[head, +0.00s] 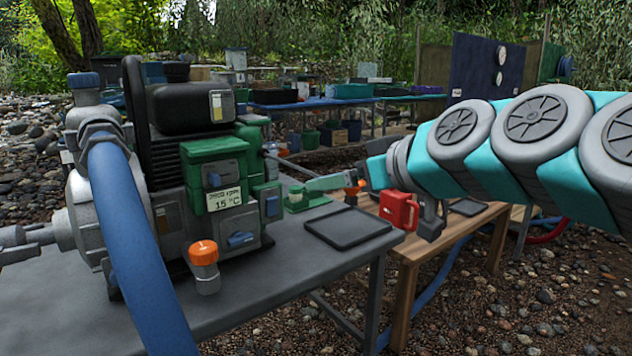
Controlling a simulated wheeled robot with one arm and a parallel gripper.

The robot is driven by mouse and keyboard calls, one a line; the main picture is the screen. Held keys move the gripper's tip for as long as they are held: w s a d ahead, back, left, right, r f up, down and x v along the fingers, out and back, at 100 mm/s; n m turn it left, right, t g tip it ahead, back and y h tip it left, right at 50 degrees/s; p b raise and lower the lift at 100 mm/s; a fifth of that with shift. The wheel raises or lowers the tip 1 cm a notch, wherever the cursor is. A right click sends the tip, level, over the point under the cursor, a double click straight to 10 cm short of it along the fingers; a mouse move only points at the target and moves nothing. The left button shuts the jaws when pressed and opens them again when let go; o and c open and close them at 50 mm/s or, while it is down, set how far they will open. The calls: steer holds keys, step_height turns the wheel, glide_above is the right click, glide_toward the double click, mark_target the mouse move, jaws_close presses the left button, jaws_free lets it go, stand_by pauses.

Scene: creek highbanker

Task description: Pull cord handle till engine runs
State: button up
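The engine (205,150) stands on the grey table at left, with a black top tank, green housings and a label reading 15 °C. A thin, straight, dark line, which looks like the pull cord (288,165), runs from the engine's right side down to my gripper (318,184). My arm reaches in from the right, and the gripper points left, just right of the engine and above the table. The cord handle cannot be made out; the fingers may hide it. The finger gap is too small to see.
A blue hose (130,240) curves down in front of the engine. An orange-capped bottle (205,268) stands at the grey table's front. A black tray (347,228) lies at its right end. Pebbly ground lies at lower right.

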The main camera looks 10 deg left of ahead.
steer(key=s+d, duration=0.2)
steer(key=d, duration=0.1)
steer(key=shift+s+r+b, duration=0.1)
steer(key=shift+s+b, duration=0.2)
steer(key=shift+b, duration=0.05)
steer(key=w+a+p, duration=0.2)
steer(key=w+a, duration=1.1)
steer(key=a, duration=0.3)
steer(key=shift+w, duration=0.35)
steer(key=o, duration=1)
steer(key=s+d+b, duration=0.3)
steer(key=s+d, duration=0.1)
steer(key=d, duration=0.1)
steer(key=shift+s+d, duration=0.2)
steer(key=shift+s, duration=0.1)
